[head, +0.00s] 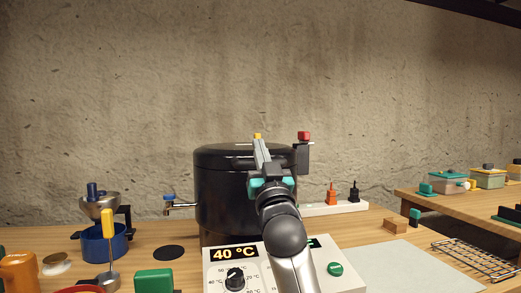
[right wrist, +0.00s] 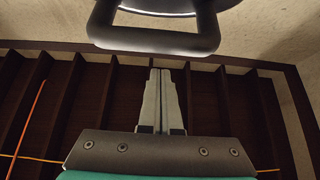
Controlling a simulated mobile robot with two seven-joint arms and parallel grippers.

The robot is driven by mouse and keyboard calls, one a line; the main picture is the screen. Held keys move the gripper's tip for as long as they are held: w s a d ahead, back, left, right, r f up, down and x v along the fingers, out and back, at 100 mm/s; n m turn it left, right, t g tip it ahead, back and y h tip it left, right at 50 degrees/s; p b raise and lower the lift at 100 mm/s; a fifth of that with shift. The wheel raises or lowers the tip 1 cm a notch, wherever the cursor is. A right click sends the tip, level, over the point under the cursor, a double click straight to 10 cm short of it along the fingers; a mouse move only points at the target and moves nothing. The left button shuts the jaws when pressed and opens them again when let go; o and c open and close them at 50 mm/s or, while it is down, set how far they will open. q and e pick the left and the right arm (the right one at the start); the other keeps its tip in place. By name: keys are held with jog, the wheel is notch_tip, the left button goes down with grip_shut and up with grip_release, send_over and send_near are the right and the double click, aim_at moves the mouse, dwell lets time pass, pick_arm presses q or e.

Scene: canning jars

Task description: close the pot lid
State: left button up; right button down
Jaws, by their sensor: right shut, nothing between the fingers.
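The large black pot (head: 222,200) stands at the back of the table. Its dark lid (head: 222,152) looks level on top; I cannot tell whether it is fully seated. My right gripper (head: 259,150) is shut and empty, its fingers pointing up in front of the pot and lid. In the right wrist view the closed fingers (right wrist: 160,85) point toward a dark loop handle (right wrist: 150,40) under a rounded dark edge, with a visible gap between them. My right arm hides part of the pot's front. My left gripper is not in view.
A blue-handled tap (head: 169,198) sticks out at the pot's left, and a red knob (head: 304,135) stands at its right. A control panel reading 40 °C (head: 234,254) is in front.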

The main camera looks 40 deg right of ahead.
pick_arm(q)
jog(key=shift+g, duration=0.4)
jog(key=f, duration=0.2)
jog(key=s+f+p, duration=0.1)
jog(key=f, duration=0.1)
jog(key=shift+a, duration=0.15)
pick_arm(e)
jog(key=f+v, duration=0.1)
jog(key=v, duration=0.8)
jog(key=shift+w+d+f, duration=0.15)
jog(key=shift+w+d, duration=0.05)
